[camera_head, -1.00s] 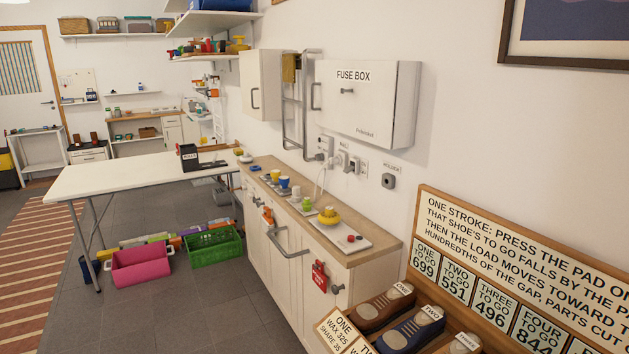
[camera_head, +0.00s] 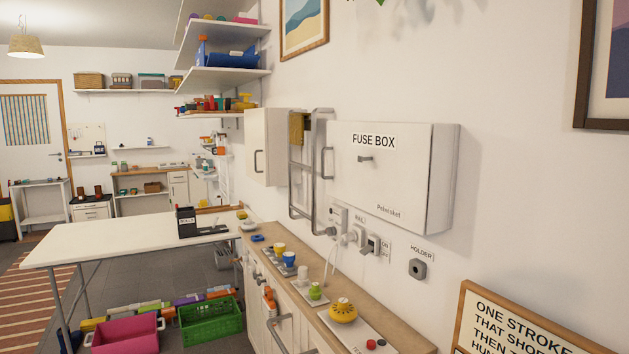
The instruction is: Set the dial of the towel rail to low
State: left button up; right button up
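The towel rail (camera_head: 316,175) is a grey metal ladder frame on the white wall, left of the fuse box. A yellow-brown towel (camera_head: 297,128) hangs near its top. A small round grey knob (camera_head: 331,231) shows by the rail's lower right end; it may be the dial, but its setting is too small to read. A socket plate marked RAIL (camera_head: 354,236) is on the wall just right of it, with a white cord hanging down. Neither of my grippers is in view.
The fuse box (camera_head: 392,175) juts from the wall, shut. Below runs a wooden counter (camera_head: 400,335) with cups and a yellow round object (camera_head: 343,310). A white table (camera_head: 130,243) stands left, with pink (camera_head: 125,335) and green (camera_head: 210,322) crates on the floor.

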aim_at(332, 231)
jog(key=z, duration=0.3)
jog(key=i+j+z, duration=0.15)
jog(key=j+z, duration=0.15)
jog(key=i+j+z, duration=0.1)
jog(key=j+z, duration=0.2)
jog(key=i+j+z, duration=0.1)
jog(key=j+z, duration=0.15)
